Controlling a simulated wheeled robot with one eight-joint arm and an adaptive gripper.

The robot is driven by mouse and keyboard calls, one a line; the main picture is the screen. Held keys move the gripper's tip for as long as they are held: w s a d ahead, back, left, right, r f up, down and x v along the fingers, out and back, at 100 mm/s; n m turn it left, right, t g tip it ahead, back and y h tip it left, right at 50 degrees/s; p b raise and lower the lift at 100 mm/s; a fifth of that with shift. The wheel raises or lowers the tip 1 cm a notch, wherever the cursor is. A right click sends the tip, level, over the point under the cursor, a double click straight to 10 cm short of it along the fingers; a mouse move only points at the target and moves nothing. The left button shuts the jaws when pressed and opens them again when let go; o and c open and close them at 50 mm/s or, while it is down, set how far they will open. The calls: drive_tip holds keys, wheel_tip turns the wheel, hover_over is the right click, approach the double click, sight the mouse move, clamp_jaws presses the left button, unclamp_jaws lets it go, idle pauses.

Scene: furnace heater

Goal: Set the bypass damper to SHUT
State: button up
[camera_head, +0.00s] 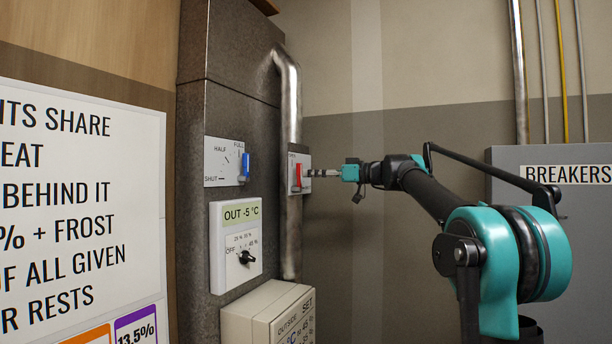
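A red lever (297,177) sits on a small pale plate (305,162) at the metal pipe (290,110) beside the furnace. The lever appears upright. Lettering at the plate's top is too small to read surely, and its right side is partly covered. A blue lever (245,167) stands upright on another plate (222,150) marked FULL, HALF and SHUT. No label naming the bypass damper is readable. My gripper (318,173) reaches in from the right, its tip close to the red lever. I cannot tell whether it touches the lever or whether the fingers are open.
A dial box (222,262) reading OUT -5 °C is below the blue lever. A beige box (252,316) juts out under it. A large text board (75,190) fills the left. A grey breaker cabinet (540,155) stands at right, behind my arm. Bare wall lies between.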

drive_tip(key=shift+x, duration=1.5)
clamp_jaws()
